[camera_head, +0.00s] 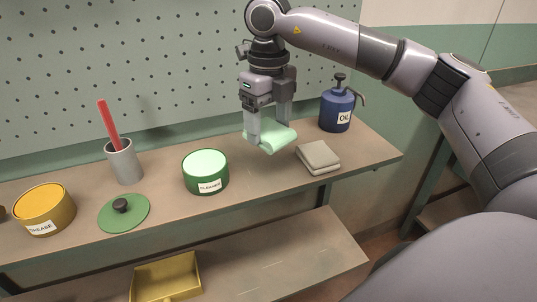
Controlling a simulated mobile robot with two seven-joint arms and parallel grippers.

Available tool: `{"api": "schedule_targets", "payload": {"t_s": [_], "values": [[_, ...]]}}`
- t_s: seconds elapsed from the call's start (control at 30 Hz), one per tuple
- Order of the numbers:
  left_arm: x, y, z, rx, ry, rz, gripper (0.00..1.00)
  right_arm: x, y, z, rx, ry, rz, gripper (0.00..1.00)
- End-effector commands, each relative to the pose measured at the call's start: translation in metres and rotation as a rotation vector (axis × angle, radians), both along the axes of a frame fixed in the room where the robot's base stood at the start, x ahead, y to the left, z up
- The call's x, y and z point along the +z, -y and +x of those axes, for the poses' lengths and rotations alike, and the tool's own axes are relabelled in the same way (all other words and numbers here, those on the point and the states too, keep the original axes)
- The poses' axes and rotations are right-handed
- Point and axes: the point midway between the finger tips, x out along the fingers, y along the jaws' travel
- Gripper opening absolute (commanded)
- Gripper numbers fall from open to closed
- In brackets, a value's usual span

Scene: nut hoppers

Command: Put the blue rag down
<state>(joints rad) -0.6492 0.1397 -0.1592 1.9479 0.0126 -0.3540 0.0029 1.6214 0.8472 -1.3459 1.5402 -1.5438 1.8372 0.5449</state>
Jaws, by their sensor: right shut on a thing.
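My right gripper (268,125) points down over the back part of the upper shelf (240,215), shut on a folded cloth. This rag (276,137) looks pale mint green, not blue. It hangs tilted between the fingers, and I cannot tell whether its lower edge touches the shelf. A folded grey-beige cloth (318,156) lies flat on the shelf just to the right. A green tin marked CLEANER (206,179), with pale green contents, stands open to the left of the rag. No blue rag shows. My left gripper is out of view.
A blue OIL can (337,110) stands at the back right. Left are a grey cup (124,163) with a red stick, a green lid (118,214) and a yellow GREASE tin (50,212). A yellow scoop or tray (167,279) sits on the lower shelf. The front middle of the upper shelf is clear.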

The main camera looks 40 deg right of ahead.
Motion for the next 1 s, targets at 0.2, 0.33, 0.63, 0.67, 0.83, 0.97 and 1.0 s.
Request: {"api": "schedule_targets", "payload": {"t_s": [0.2, 0.33, 0.63, 0.67, 0.83, 0.97, 1.0], "values": [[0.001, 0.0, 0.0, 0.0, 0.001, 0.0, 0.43, -0.028, 0.0, 0.0, 0.001, 0.0, 0.0, 0.47], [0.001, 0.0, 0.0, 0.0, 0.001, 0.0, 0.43, -0.042, 0.0, 0.0, 0.0, -0.002, 0.0, 0.47], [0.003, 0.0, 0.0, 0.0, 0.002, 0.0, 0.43, -0.073, 0.0, 0.0, 0.001, 0.001, 0.0, 0.47], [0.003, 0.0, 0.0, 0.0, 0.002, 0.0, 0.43, -0.073, 0.0, 0.0, 0.001, 0.002, 0.0, 0.47], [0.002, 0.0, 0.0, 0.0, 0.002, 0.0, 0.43, -0.072, 0.0, 0.0, 0.001, 0.001, 0.0, 0.47], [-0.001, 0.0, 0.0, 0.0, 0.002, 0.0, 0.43, -0.077, 0.0, 0.0, 0.001, 0.0, 0.001, 0.47], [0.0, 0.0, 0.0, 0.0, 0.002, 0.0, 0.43, -0.076, 0.0, 0.0, 0.001, 0.001, 0.0, 0.81]]}}
